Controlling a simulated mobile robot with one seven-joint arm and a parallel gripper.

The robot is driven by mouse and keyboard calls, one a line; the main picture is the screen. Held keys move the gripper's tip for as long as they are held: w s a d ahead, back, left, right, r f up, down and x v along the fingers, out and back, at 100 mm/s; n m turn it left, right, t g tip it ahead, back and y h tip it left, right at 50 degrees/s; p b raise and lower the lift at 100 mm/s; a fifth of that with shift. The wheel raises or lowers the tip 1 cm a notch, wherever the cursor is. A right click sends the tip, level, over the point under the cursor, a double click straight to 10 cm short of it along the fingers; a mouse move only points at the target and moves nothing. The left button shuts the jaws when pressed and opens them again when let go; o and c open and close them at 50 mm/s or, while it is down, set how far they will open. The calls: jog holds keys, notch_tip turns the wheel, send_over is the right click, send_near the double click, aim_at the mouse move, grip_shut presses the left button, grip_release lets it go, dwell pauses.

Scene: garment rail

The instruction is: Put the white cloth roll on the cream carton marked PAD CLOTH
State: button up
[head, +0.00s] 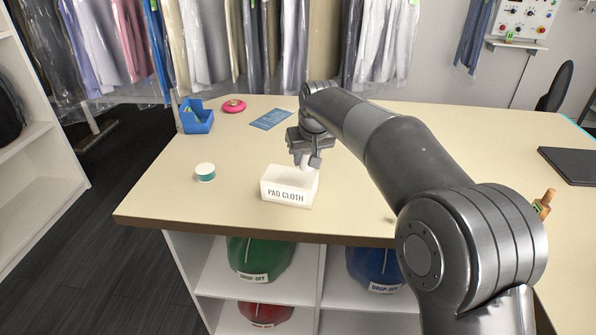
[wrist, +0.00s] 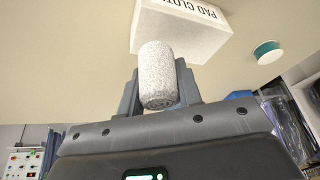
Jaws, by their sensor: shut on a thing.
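The white cloth roll (wrist: 157,75) is gripped between the two fingers of my gripper (wrist: 158,80) in the wrist view. The cream carton (head: 289,187) marked PAD CLOTH stands on the table near its front edge, and it shows behind the roll in the wrist view (wrist: 180,28). In the head view my gripper (head: 307,161) points down at the carton's right rear top edge, with a small part of the roll (head: 305,160) showing between the fingers. Whether the roll touches the carton cannot be told.
A teal-and-white round tub (head: 205,172) stands left of the carton. The table left of the carton is mostly clear. Bagged garments hang behind.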

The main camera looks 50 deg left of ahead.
aim_at(299, 182)
jog(key=shift+s+a+f, duration=0.25)
jog(key=shift+a+f, duration=0.15)
jog(key=shift+a, duration=0.1)
jog(key=shift+s+a+f, duration=0.25)
jog(key=shift+a+f, duration=0.1)
jog(key=shift+a, duration=0.1)
jog(key=shift+f, duration=1.85)
jog(key=shift+f, duration=0.2)
jog(key=o, duration=0.9)
jog(key=shift+o, duration=0.2)
jog(key=v, duration=1.2)
jog(key=shift+r, duration=0.15)
jog(key=shift+s+d, duration=0.1)
jog(key=shift+d, duration=0.05)
